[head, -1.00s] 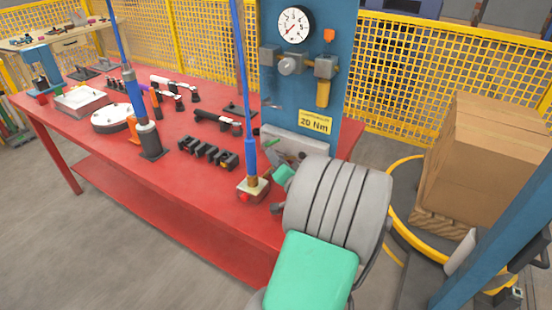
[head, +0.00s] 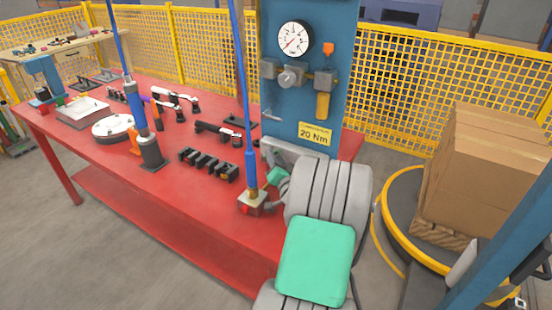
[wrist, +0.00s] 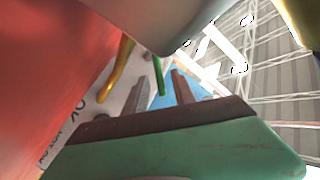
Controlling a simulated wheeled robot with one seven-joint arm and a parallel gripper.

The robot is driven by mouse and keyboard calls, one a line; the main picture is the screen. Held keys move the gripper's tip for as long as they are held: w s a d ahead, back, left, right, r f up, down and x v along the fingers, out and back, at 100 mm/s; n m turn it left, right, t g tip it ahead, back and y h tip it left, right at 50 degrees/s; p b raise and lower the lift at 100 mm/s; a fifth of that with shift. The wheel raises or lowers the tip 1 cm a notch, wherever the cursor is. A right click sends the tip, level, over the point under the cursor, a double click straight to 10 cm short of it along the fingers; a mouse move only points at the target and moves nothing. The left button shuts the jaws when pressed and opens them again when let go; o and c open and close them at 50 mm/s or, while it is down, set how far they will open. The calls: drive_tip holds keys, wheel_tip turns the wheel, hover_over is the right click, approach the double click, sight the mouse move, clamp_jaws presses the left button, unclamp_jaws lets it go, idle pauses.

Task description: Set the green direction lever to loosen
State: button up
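The green direction lever (wrist: 159,76) shows in the wrist view as a thin green bar, in line with the gap between my fingertips. My gripper (wrist: 160,82) shows there as two grey fingers, apart and with nothing held between them. I cannot tell whether either finger touches the lever. In the head view my gripper is largely hidden by my own arm, near the front right of the red bench, and I cannot make out the lever. A blue tool (head: 250,160) hangs down to a small block with a red button (head: 248,209).
A grey plate (head: 290,150) stands at the foot of the blue panel (head: 335,75), close beyond my arm. The red bench (head: 185,205) carries a row of black sockets (head: 208,163) and other tools to the left. A cardboard box (head: 485,165) stands at right.

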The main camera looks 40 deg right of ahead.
clamp_jaws()
idle(1.2)
